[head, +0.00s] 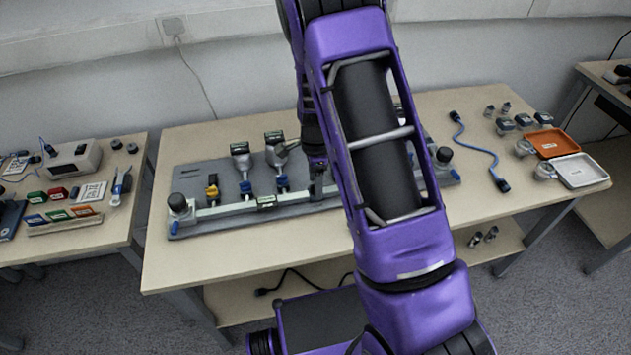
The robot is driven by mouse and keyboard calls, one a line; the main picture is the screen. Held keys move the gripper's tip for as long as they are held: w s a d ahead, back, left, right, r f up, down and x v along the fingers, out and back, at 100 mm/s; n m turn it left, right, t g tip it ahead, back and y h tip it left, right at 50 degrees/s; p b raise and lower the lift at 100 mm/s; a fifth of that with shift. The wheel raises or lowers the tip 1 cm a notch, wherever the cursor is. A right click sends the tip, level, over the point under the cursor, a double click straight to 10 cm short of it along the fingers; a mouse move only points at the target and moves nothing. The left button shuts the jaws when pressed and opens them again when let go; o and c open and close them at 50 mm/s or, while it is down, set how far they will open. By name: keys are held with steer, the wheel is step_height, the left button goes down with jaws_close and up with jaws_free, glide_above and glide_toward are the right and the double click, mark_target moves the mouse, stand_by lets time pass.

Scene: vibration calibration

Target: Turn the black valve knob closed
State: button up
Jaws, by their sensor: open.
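A grey calibration rig (215,228) lies along the middle table, with a pale pipe running along it. A round black knob (177,202) sits on a fitting at its left end. Another black knob (444,154) sits at its right end; I cannot tell which is the valve knob. My gripper (318,186) points down over the middle of the rig, apart from both end knobs. It is small and partly hidden by my arm; nothing shows held in it. My arm also hides part of the rig right of centre.
Gauges (275,150) stand up from the rig, beside a yellow-handled valve (212,188) and blue handles. A blue cable (480,150), an orange tray (552,143) and a white tray (580,171) lie at right. The table's front left is clear. A side table (95,235) stands left.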

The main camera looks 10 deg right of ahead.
jaws_close()
steer(key=shift+n, duration=0.3)
steer(key=n+b, duration=0.1)
steer(key=n, duration=0.2)
steer(key=shift+n, duration=0.4)
steer(key=n+b, duration=0.1)
steer(key=n, duration=0.3)
steer(key=n+b, duration=0.1)
steer(key=n, duration=0.8)
steer(key=shift+n, duration=0.4)
